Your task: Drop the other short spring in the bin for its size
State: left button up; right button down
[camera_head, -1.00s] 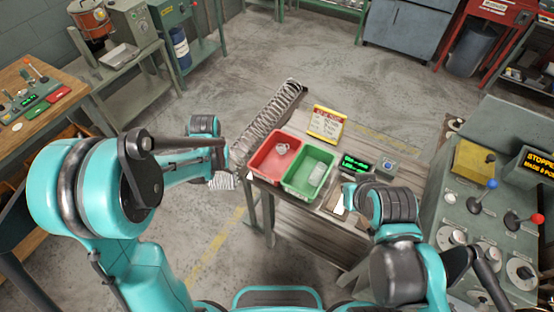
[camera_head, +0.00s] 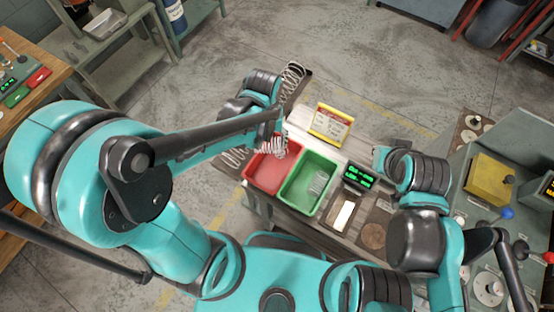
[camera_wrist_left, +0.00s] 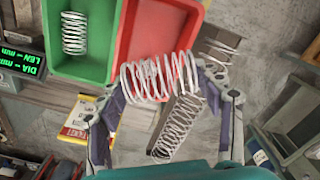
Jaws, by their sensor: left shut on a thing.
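My left gripper (camera_head: 279,136) is shut on a short wire spring (camera_head: 271,147) and holds it above the far end of the red bin (camera_head: 254,181). In the left wrist view the held spring (camera_wrist_left: 160,77) lies crosswise between the two fingers, overlapping the red bin (camera_wrist_left: 150,25). The green bin (camera_head: 297,192) stands right beside the red one and has a spring (camera_head: 319,183) in it. That spring also shows in the left wrist view (camera_wrist_left: 74,33). My right gripper (camera_head: 381,156) is right of the sign; its fingers are too small to judge.
A long spring (camera_head: 293,76) lies along the bench's left side, partly behind my left arm. A yellow and red sign (camera_head: 331,124) stands behind the bins. A green-lit display (camera_head: 357,175) is right of the green bin, by a tray with a pale bar (camera_head: 344,215).

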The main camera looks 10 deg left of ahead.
pick_arm(q)
notch_tip(320, 180, down, 5)
jog(key=b, duration=0.3)
jog(key=shift+w+r, duration=0.15)
jog(key=shift+r, duration=0.05)
jog(key=shift+f+b, duration=0.3)
jog(key=shift+b, duration=0.05)
jog(key=shift+r, duration=0.1)
jog(key=o, duration=1.3)
notch_tip(320, 180, up, 12)
